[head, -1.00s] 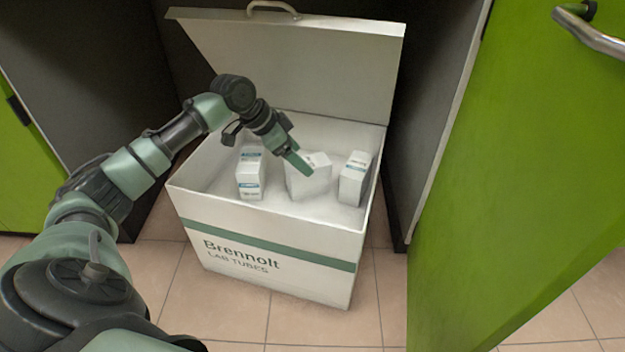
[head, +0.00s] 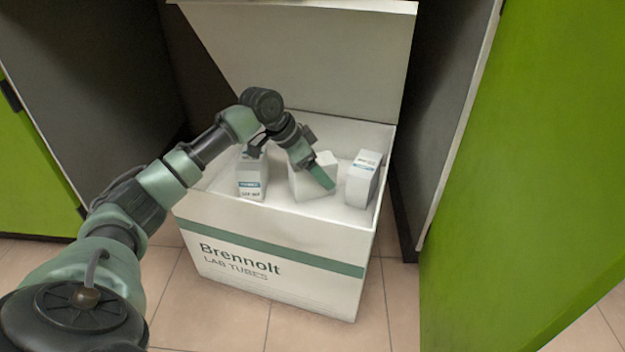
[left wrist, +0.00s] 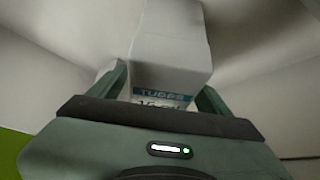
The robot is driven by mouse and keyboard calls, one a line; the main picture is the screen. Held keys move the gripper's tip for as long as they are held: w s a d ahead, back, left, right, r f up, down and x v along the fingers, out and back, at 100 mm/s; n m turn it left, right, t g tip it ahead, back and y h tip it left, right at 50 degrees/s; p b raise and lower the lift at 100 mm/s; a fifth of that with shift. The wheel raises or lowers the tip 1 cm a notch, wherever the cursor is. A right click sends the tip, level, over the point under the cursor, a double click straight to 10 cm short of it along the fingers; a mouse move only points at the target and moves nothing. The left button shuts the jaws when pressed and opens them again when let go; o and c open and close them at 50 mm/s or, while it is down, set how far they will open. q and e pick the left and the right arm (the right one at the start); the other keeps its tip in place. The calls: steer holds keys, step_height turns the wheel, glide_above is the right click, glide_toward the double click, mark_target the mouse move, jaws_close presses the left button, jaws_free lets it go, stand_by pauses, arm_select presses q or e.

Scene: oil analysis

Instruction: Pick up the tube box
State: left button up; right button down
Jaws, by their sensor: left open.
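Three small white tube boxes stand inside a large open white bin labelled "Brennolt LAB TUBES" (head: 270,235): a left one (head: 252,180), a middle one (head: 305,183) and a right one (head: 362,180). My left gripper (head: 324,176) reaches down into the bin at the middle box and partly covers it. In the left wrist view a white box with a blue "TUBES" band (left wrist: 170,55) lies between the two green fingers of my left gripper (left wrist: 160,85). The fingers are open on either side of it; contact cannot be told. My right gripper is not in view.
The bin's lid (head: 310,60) stands raised at the back. Dark cabinet walls (head: 95,70) flank the bin, and a green door (head: 530,160) is at the right. Tiled floor (head: 215,305) lies in front.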

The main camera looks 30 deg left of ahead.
arm_select(q)
steer(key=c, duration=1.3)
jaws_close()
steer(key=shift+r, duration=0.1)
